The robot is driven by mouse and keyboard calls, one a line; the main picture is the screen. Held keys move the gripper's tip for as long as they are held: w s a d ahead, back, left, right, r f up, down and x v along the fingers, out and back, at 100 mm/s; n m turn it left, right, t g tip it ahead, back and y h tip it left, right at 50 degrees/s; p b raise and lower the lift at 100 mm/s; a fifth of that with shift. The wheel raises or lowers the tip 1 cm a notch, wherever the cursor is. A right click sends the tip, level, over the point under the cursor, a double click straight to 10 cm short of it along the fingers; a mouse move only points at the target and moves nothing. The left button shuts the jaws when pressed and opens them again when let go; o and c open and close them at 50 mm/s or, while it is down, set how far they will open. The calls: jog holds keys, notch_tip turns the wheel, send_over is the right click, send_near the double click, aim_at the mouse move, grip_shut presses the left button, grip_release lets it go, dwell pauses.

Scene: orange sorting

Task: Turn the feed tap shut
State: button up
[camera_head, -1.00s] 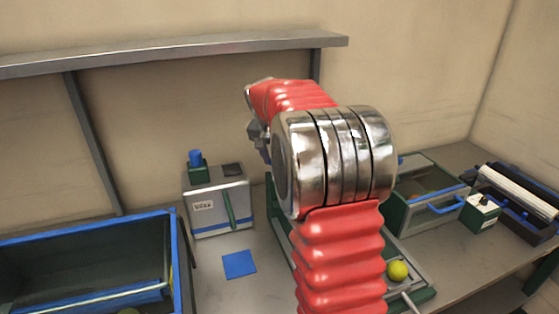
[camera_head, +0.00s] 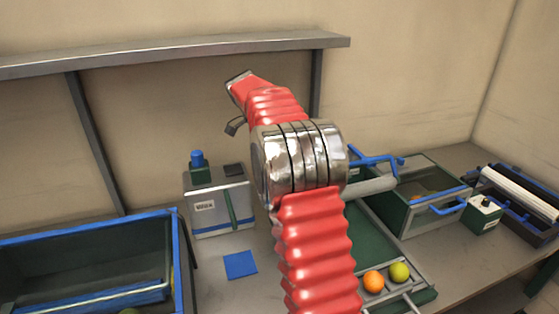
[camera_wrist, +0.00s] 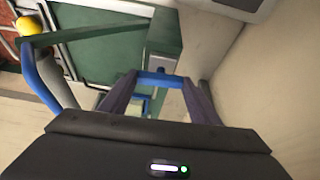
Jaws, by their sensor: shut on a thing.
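The feed tap appears as a blue handle (camera_wrist: 160,79) in the wrist view, in front of a grey block on the end of a green beam (camera_wrist: 110,32). My gripper (camera_wrist: 160,88) has its two purple-grey fingers on either side of this handle and is shut on it. The handle lies across the picture between the fingertips. In the head view my red and silver arm hides both the tap and the fingers, so the tap's angle cannot be read there.
An orange fruit (camera_head: 374,281) and a yellow-green fruit (camera_head: 399,272) rest on the green tray to the right of my arm. A blue bar (camera_head: 375,158) stands near a glass-sided bin (camera_head: 425,218). A blue-rimmed crate (camera_head: 90,226) and grey box (camera_head: 216,206) are left.

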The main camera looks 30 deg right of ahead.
jog(key=shift+m, duration=0.4)
jog(key=o, duration=1)
jog(key=shift+o, duration=0.2)
jog(key=v, duration=1.3)
jog(key=shift+w+r, duration=0.2)
jog(key=shift+r, duration=0.1)
jog(key=shift+a, duration=0.15)
